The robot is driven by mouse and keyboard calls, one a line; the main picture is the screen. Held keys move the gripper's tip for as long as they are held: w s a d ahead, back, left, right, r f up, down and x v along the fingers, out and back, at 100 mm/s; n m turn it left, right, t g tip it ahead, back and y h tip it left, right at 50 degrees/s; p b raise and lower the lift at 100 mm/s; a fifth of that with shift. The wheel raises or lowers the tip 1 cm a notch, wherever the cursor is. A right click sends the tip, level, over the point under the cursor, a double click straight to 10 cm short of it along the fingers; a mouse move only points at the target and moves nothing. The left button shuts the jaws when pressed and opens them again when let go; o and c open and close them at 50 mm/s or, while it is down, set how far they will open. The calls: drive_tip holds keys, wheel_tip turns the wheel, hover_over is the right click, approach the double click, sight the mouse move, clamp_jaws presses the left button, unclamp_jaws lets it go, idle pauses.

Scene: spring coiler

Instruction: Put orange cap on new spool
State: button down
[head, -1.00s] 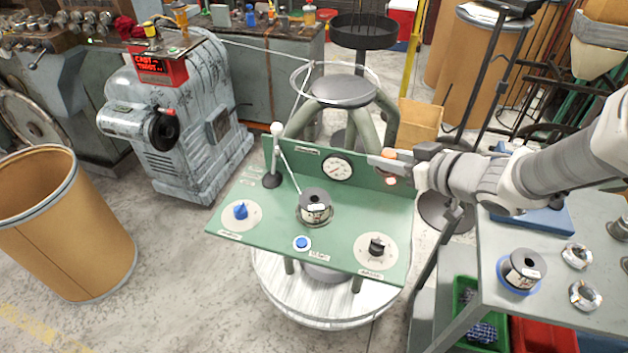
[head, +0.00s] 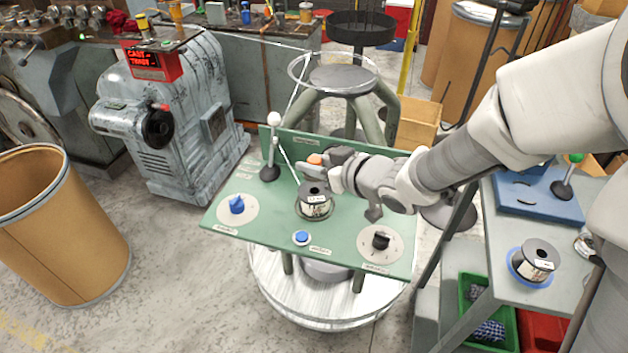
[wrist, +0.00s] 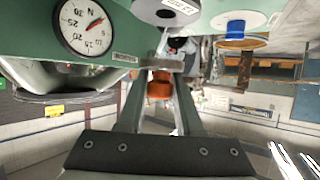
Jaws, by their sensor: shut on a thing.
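My gripper (head: 318,168) is shut on the orange cap (head: 315,159) and holds it above the green panel, just behind and above the spool there. In the wrist view the orange cap (wrist: 160,88) sits between the fingers. A black-topped spool (head: 314,203) with a white label stands upright on the green panel. Its dark end also shows at the top of the wrist view (wrist: 160,14), apart from the cap. A second similar spool (head: 537,262) stands in a blue ring on the grey cart at right. I cannot tell which spool is the new one.
The green panel (head: 345,252) carries a blue knob (head: 237,205), a blue button (head: 301,237), a black knob (head: 381,240) and a white-balled lever (head: 272,145). A dial gauge (wrist: 87,25) is on its upright back. A thin wire runs down near the spool.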

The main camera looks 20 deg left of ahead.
sight(314, 179)
drive_tip(key=shift+f+b, duration=0.65)
drive_tip(key=shift+f, duration=1.15)
drive_tip(key=shift+f+b, duration=0.55)
drive_tip(key=shift+f, duration=0.1)
drive_tip(key=c, duration=0.6)
unclamp_jaws()
drive_tip(key=shift+r, duration=0.15)
drive_tip(key=shift+r+p, duration=0.25)
drive_tip(key=shift+p, duration=0.15)
drive_tip(key=shift+p+v, duration=1.4)
drive_tip(key=shift+v, duration=4.75)
